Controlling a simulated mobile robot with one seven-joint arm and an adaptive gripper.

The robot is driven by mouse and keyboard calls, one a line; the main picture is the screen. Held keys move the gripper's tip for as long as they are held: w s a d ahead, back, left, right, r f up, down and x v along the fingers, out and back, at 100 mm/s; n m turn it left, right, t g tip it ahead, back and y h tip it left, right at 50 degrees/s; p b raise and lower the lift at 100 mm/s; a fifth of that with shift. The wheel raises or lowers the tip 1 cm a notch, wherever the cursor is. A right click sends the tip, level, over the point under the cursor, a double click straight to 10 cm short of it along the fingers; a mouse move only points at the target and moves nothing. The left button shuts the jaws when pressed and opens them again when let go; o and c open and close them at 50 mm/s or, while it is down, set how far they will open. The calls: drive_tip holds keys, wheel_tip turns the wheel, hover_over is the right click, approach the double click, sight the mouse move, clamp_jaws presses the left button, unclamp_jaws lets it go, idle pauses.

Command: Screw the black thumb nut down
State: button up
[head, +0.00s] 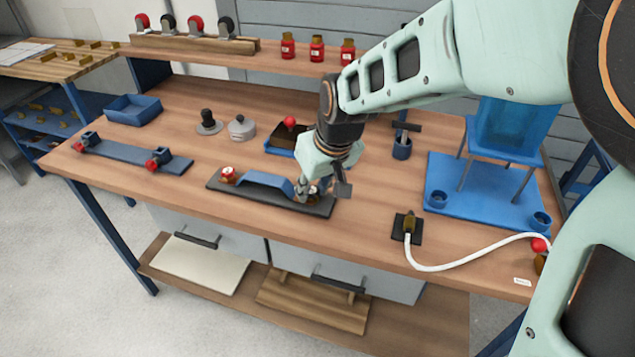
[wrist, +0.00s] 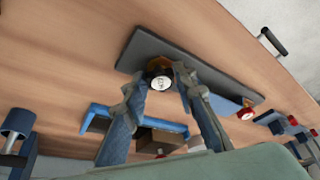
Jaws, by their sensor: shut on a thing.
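A dark base plate (head: 228,188) lies near the front edge of the bench, with a blue raised bar (head: 265,181) along it. A red knob with a pale top (head: 228,175) sits at the bar's left end. My gripper (head: 313,192) points down at the plate's right end. In the wrist view, the black thumb nut (wrist: 160,80) with a pale marked top sits between the fingertips of my gripper (wrist: 161,84), which is shut on it. The dark plate (wrist: 190,66) lies directly beneath. The nut's underside and thread are hidden.
A blue tray with a dark block (head: 283,152) stands just behind my gripper. A black-knobbed piece (head: 208,122) and a grey lidded piece (head: 242,127) stand behind the plate. A blue clamp rail (head: 130,154) lies left; a white hose (head: 450,268) runs right. Bare wood lies between.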

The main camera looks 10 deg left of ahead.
sight(312, 192)
drive_tip(key=m+b, duration=0.2)
drive_tip(key=m+t+h+b, duration=0.1)
drive_tip(key=m, duration=0.1)
drive_tip(key=shift+w+a+b, duration=0.1)
drive_tip(key=shift+a+b, duration=0.25)
drive_tip(key=shift+b, duration=0.05)
drive_tip(key=o, duration=0.8)
drive_tip(key=shift+r, duration=0.2)
drive_tip(key=o, duration=0.8)
drive_tip(key=shift+d+f, duration=0.1)
drive_tip(key=shift+f, duration=0.1)
drive_tip(key=shift+o, duration=0.2)
drive_tip(key=shift+r+p, duration=0.15)
drive_tip(key=shift+p, duration=0.2)
drive_tip(key=shift+r+p, duration=2.5)
drive_tip(key=shift+r, duration=0.85)
